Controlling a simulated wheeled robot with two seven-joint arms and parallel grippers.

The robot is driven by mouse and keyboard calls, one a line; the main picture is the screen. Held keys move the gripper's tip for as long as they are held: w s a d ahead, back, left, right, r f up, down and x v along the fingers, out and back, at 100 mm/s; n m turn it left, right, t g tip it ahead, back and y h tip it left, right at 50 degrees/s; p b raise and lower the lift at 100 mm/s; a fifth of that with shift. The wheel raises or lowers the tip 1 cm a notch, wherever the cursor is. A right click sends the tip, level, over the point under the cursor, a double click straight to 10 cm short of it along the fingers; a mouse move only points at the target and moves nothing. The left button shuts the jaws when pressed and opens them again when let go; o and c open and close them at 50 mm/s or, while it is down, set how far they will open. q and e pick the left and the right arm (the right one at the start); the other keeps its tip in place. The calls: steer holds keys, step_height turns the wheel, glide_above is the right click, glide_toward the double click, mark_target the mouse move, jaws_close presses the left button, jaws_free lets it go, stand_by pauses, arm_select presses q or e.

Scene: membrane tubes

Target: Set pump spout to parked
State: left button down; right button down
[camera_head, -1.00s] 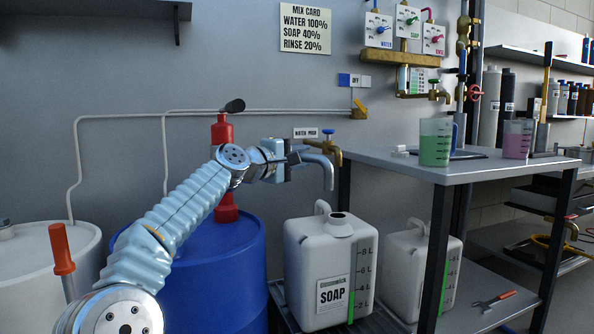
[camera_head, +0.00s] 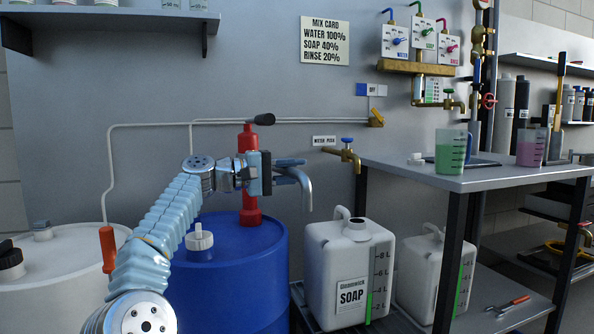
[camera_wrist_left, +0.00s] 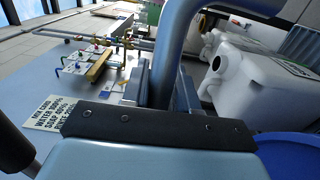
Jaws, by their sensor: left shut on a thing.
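The red hand pump (camera_head: 250,204) stands upright on the blue drum (camera_head: 225,285), with a black handle at its top. Its grey spout (camera_head: 307,192) bends downward at the end, beside the drum's right edge and left of the soap jug's mouth. My left gripper (camera_head: 290,171) is shut on the spout, right of the pump body. In the left wrist view the spout (camera_wrist_left: 176,45) runs between the fingers as a large curved tube. The gripper hides part of the spout. My right gripper is not in view.
The white soap jug (camera_head: 345,262) stands open on a dark grate right of the drum; another jug (camera_head: 420,280) is beyond it. A brass tap (camera_head: 345,153) sticks out of the wall above. The bench (camera_head: 490,180) holds measuring jugs. A white drum (camera_head: 60,285) stands left.

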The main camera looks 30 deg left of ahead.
arm_select(q)
steer(key=shift+f, duration=0.1)
steer(key=c, duration=1)
jaws_free()
steer(key=shift+s+a, duration=0.1)
steer(key=shift+s, duration=0.05)
steer(key=shift+o, duration=0.2)
steer(key=v, duration=0.7)
steer(key=shift+s+a+b, duration=0.15)
steer(key=shift+a+b, duration=0.05)
steer(key=shift+b, duration=0.15)
